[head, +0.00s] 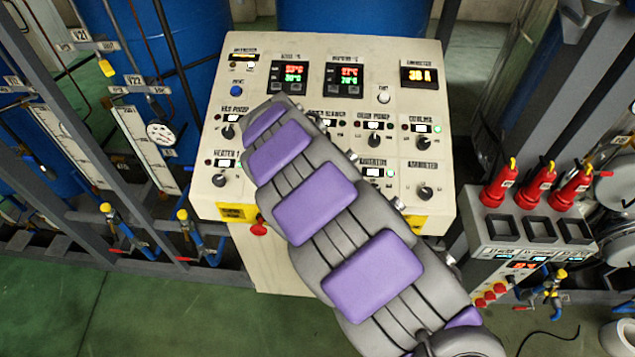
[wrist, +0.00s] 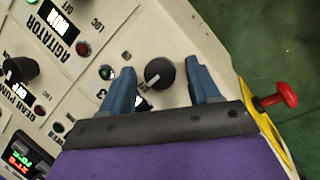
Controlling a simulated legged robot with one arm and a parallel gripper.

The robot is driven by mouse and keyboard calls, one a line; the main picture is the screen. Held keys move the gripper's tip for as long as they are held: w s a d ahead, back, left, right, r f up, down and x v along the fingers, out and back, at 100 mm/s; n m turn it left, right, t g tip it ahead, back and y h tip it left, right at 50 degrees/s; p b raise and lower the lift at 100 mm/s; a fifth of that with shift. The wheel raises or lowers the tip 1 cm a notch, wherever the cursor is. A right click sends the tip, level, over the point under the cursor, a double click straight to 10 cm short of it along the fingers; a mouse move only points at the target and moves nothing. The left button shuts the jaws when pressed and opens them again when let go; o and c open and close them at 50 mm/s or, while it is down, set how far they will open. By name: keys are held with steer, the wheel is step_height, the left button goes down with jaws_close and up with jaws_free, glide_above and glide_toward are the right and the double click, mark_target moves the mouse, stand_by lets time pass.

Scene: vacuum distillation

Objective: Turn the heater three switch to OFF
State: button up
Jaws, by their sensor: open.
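In the wrist view, a round black switch knob (wrist: 159,73) with a white pointer mark sits on the cream panel. The mark faces the lower left of the picture. A "3" shows on the panel beside it; the rest of that label is hidden behind a finger. My gripper (wrist: 161,68) is open, with one blue-grey finger on each side of the knob. A gap shows between the knob and each finger, and nothing is gripped. In the head view, my purple and grey arm covers the middle of the control panel (head: 318,50); the fingers cannot be made out there.
In the wrist view, a green lamp (wrist: 106,72) is near the left finger, and the gear pump knob (wrist: 21,70) is at far left. A red button (wrist: 287,88) sticks out at right. In the head view, a box with red plugs (head: 535,185) stands right of the panel.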

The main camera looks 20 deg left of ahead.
steer(key=shift+r, duration=0.1)
steer(key=v, duration=1.7)
steer(key=shift+a+b, duration=0.2)
steer(key=shift+b, duration=0.15)
steer(key=s+d+f+m+g+b, duration=0.1)
steer(key=s+d+m+b, duration=0.15)
steer(key=d, duration=0.75)
steer(key=s+d+f+m+g+b, duration=0.1)
steer(key=s+d+m+b, duration=0.15)
steer(key=d, duration=0.65)
steer(key=s+d+f+m+g+b, duration=0.15)
steer(key=d+m, duration=0.25)
steer(key=d, duration=0.6)
steer(key=s+d+f+m+y+b, duration=0.1)
steer(key=s+d+f+b, duration=0.1)
steer(key=s+f, duration=0.3)
steer(key=s+d+f+m+g+y+b, duration=0.1)
steer(key=s+d+f+m+b, duration=0.1)
steer(key=s, duration=0.8)
steer(key=s+d+f+m+y+b, duration=0.1)
steer(key=s+d+f+b, duration=0.1)
steer(key=s+f, duration=0.5)
steer(key=shift+s+d+f, duration=0.35)
steer(key=shift+s+d, duration=0.1)
steer(key=shift+d, duration=0.3)
steer(key=shift+c, duration=0.3)
